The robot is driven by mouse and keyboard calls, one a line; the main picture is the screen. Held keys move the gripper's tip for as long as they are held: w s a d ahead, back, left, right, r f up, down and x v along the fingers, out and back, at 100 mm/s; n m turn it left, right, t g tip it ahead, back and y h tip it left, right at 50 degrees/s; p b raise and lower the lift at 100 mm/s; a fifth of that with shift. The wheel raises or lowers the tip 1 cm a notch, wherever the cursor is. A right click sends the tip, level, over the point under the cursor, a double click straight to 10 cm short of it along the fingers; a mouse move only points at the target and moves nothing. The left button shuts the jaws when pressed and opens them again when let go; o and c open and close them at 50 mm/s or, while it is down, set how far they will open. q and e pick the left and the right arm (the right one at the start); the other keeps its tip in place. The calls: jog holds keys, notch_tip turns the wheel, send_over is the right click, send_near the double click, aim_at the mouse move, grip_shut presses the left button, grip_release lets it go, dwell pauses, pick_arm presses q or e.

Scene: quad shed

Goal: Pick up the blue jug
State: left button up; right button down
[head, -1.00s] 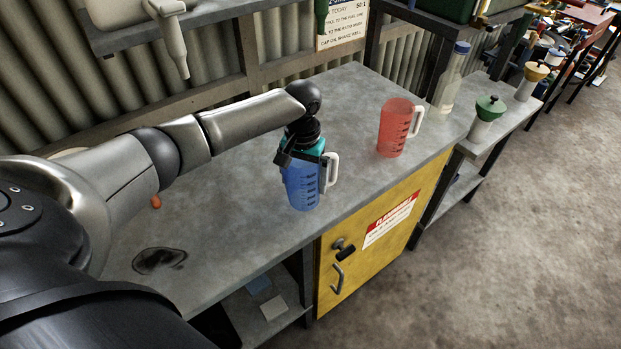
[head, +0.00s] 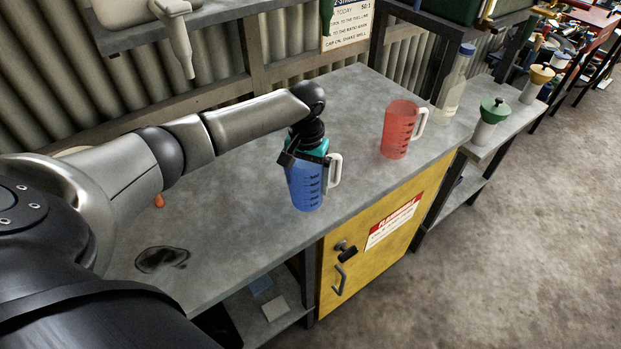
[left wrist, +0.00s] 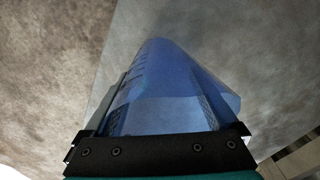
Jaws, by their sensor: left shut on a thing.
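The blue jug (head: 305,187) is translucent, with dark measuring marks and a white handle on its right side. It is upright at the bench's front part; I cannot tell whether its base touches the bench top. My left gripper (head: 306,158) comes down from above and is shut on the jug's upper part, hiding its rim. In the left wrist view the jug (left wrist: 165,90) fills the middle, between the gripper's fingers (left wrist: 160,148). My right gripper is not in view.
The grey bench (head: 225,240) carries a red jug (head: 398,130) to the right and a dark stain ring at the left front. A clear bottle (head: 453,85) stands farther back. A yellow cabinet (head: 365,250) is under the bench. A shelf (head: 130,38) overhangs the back left.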

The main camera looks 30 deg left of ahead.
pick_arm(q)
notch_tip(320, 180, up, 20)
jog(key=p, duration=0.2)
jog(key=s+d+f+m+b, duration=0.2)
jog(key=s+d+f+b, duration=0.9)
jog(key=d, duration=0.1)
jog(key=shift+s+d+f, duration=0.15)
jog(key=shift+d+f, duration=0.2)
jog(key=shift+a, duration=0.1)
dwell(0.4)
